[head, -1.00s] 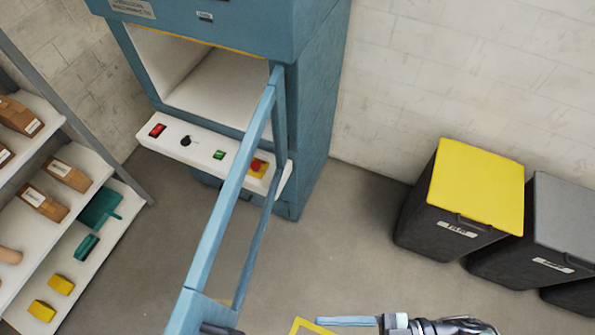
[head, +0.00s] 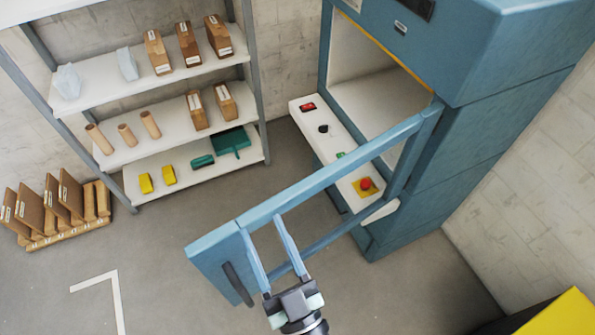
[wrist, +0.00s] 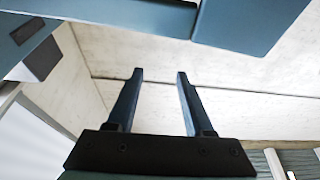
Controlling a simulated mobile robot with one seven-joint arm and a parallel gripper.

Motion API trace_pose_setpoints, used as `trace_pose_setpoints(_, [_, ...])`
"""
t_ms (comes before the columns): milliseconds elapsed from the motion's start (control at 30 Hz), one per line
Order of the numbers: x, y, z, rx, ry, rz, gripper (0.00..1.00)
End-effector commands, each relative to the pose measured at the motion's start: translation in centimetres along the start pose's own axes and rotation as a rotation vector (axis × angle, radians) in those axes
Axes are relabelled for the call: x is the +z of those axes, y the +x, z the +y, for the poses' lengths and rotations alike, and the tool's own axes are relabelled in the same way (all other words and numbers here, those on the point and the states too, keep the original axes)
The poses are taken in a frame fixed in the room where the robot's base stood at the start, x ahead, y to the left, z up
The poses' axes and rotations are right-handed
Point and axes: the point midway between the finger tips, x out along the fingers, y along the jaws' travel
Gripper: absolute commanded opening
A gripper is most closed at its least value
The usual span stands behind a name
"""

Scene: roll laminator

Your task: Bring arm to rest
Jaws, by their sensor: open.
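My gripper (head: 259,224) is at the lower middle of the head view, its two long bluish fingers spread apart with nothing visible between them. They overlap the outer end of the open blue door frame (head: 330,178) in the picture; I cannot tell whether they touch it. The door's dark handle (head: 237,284) is just left of the fingers. The wrist view shows the fingers (wrist: 160,75) apart against a pale wall. The blue laminator cabinet (head: 425,185) stands at the right, its chamber open.
A control ledge with a red button (head: 365,184) projects below the chamber. A shelf rack (head: 105,95) holds boxes and rolls at the left. Upright folders (head: 62,200) stand on the floor. A yellow-lidded bin (head: 565,318) is at the bottom right. The floor at lower left is mostly clear.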

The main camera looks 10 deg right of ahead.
Motion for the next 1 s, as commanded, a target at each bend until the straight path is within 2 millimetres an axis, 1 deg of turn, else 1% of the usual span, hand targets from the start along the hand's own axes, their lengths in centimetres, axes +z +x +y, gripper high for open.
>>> trace_pose_setpoints(33, [-1.7,3.4,0.3,0.039,-0.002,0.057,0.52])
trace_pose_setpoints(67, [-2.7,5.1,0.4,0.061,-0.003,0.077,0.52])
trace_pose_setpoints(100, [-4.3,7.3,0.8,0.089,-0.003,0.104,0.52])
trace_pose_setpoints(167, [-7.0,10.2,1.2,0.126,-0.005,0.145,0.52])
trace_pose_setpoints(200, [-9.0,12.0,1.6,0.147,-0.005,0.172,0.52])
trace_pose_setpoints(267, [-12.2,14.2,2.1,0.176,-0.007,0.211,0.52])
trace_pose_setpoints(300, [-14.5,15.4,2.4,0.192,-0.007,0.237,0.52])
trace_pose_setpoints(367, [-18.0,16.9,2.8,0.212,-0.010,0.275,0.52])
trace_pose_setpoints(400, [-20.4,17.6,3.0,0.222,-0.016,0.300,0.52])
trace_pose_setpoints(467, [-24.0,18.2,3.2,0.233,-0.023,0.335,0.52])
trace_pose_setpoints(500, [-26.4,18.4,3.3,0.238,-0.030,0.358,0.52])
trace_pose_setpoints(567, [-29.9,18.3,3.2,0.241,-0.043,0.392,0.52])
trace_pose_setpoints(600, [-31.9,18.1,3.0,0.241,-0.055,0.411,0.52])
trace_pose_setpoints(700, [-36.1,17.2,2.5,0.237,-0.083,0.449,0.52])
trace_pose_setpoints(800, [-38.7,16.3,2.0,0.231,-0.108,0.472,0.52])
trace_pose_setpoints(833, [-39.2,16.0,1.8,0.229,-0.113,0.477,0.52])
trace_pose_setpoints(900, [-40.0,15.7,1.6,0.227,-0.123,0.482,0.52])
trace_pose_setpoints(1000, [-40.4,15.6,1.5,0.226,-0.129,0.484,0.52])
